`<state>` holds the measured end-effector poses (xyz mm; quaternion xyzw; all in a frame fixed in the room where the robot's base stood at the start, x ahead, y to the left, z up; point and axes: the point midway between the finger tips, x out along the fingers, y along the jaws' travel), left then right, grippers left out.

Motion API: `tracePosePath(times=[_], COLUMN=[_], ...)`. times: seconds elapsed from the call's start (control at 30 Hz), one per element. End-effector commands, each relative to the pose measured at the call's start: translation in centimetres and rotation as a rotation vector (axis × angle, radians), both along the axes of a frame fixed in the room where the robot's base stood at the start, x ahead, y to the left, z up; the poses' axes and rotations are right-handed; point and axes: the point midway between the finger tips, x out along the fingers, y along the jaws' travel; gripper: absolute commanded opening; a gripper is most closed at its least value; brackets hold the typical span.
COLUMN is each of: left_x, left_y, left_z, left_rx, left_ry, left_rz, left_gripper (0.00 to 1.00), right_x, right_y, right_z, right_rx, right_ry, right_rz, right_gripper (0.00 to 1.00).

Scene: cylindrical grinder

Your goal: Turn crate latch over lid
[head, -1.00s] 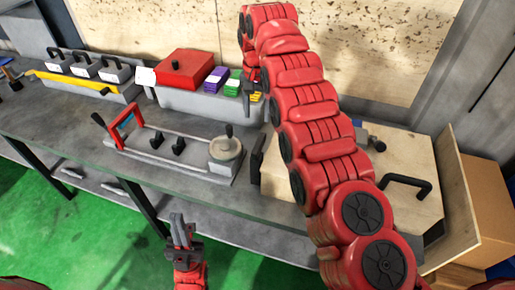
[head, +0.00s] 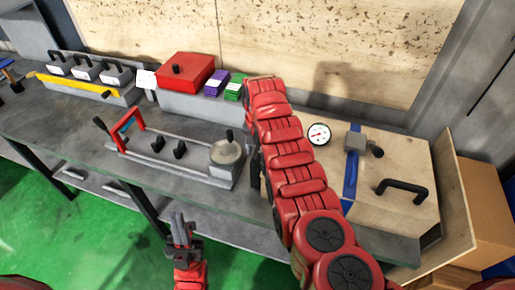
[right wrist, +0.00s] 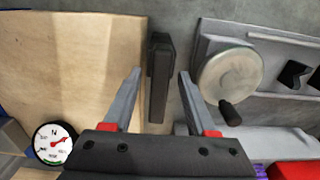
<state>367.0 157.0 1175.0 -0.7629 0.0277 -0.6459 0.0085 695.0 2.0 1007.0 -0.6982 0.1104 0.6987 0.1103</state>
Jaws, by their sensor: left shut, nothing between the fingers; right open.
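The wooden crate (head: 345,185) stands on the right of the bench with its pale lid on top. A black bar, which looks like the crate latch (right wrist: 160,78), is at the lid edge in the right wrist view. My right gripper (right wrist: 158,82) is open, its fingers on either side of the bar in that view; I cannot tell whether they touch it. In the head view my right arm hides the right gripper and most of the latch. My left gripper (head: 181,226) is shut and empty, in front of the bench edge.
The lid carries a gauge (head: 319,133), a blue strap (head: 351,175) and a black handle (head: 402,191). A fixture with a round knob (head: 226,153) lies left of the crate. A red box (head: 185,72) and coloured blocks stand behind.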

Motion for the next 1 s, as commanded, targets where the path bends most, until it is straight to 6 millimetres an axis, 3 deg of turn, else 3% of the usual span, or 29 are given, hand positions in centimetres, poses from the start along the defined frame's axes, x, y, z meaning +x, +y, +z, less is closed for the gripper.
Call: tracePosePath(times=[0.27, 0.6, 1.0], left_x=[0.00, 0.00, 0.01], left_y=[0.00, 0.00, 0.00], left_z=[0.01, 0.01, 0.01], left_rx=[0.000, 0.000, 0.000], left_ry=[0.000, 0.000, 0.000], left_rz=[0.000, 0.000, 0.000], left_gripper=[0.00, 0.00, 0.00], right_x=[0.03, 0.03, 0.04], right_y=[-0.02, -0.02, -0.02], right_z=[-0.15, -0.13, -0.11], right_rx=[0.001, 0.001, 0.001], right_ry=[-0.001, -0.001, -0.001], right_rz=[-0.001, -0.001, -0.001], right_gripper=[0.57, 0.00, 0.00])
